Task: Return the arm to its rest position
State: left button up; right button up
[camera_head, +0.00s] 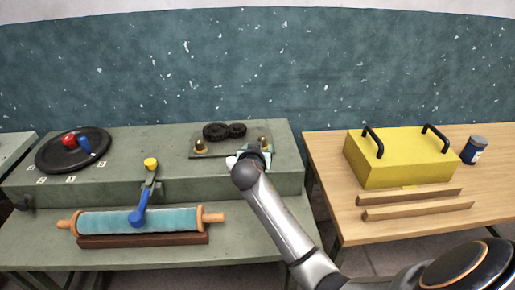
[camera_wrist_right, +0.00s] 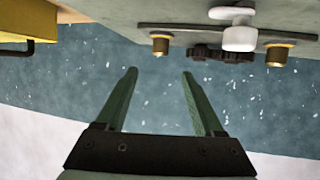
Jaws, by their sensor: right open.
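My right arm comes in from the lower right in the head view, with its wrist over the raised back part of the green bench (camera_head: 115,186). My right gripper (camera_wrist_right: 160,72) shows in the wrist view with its two green fingers apart and nothing between them. In the head view the gripper is mostly hidden behind its own wrist, close to a plate (camera_head: 210,149) with brass knobs and black gears (camera_head: 224,131). In the wrist view the brass knobs (camera_wrist_right: 160,45) and a white knob (camera_wrist_right: 239,38) appear beyond the fingertips, apart from them. My left gripper is not in view.
A blue-handled lever (camera_head: 142,208) and a teal roller (camera_head: 100,221) are at the bench front. A dark round dish (camera_head: 45,158) is at left. A yellow box (camera_head: 390,172) with black handles, wooden strips (camera_head: 420,211) and a blue jar (camera_head: 473,152) stand on the wooden table (camera_head: 323,185).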

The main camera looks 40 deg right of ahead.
jog(key=s+a+f+n+g+y, duration=0.1)
jog(key=s+a+f, duration=0.2)
jog(key=s+f, duration=0.1)
jog(key=s+a+f+n+g+y, duration=0.1)
jog(key=s+a+f+n+y, duration=0.1)
jog(key=s, duration=0.5)
jog(key=s+a+f+n+g+y, duration=0.1)
jog(key=s+a+f+n+y, duration=0.1)
jog(key=s+a+f, duration=0.2)
jog(key=shift+s+f, duration=1.2)
jog(key=shift+f, duration=0.25)
jog(key=s+a+f+n+g+y, duration=0.1)
jog(key=s+a+n+g+y, duration=0.2)
jog(key=s, duration=0.5)
jog(key=s+a+f+n+g+y, duration=0.1)
jog(key=s+a+n, duration=0.1)
jog(key=s+a, duration=0.5)
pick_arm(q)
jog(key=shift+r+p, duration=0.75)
pick_arm(e)
notch_tip(320, 180, down, 9)
jog(key=w+a+t+y, duration=0.2)
jog(key=w+t, duration=0.1)
jog(key=t, duration=0.3)
jog(key=shift+a+f+y, duration=0.15)
jog(key=shift+a+y, duration=0.15)
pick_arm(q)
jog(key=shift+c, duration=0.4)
pick_arm(e)
jog(key=shift+c, duration=0.4)
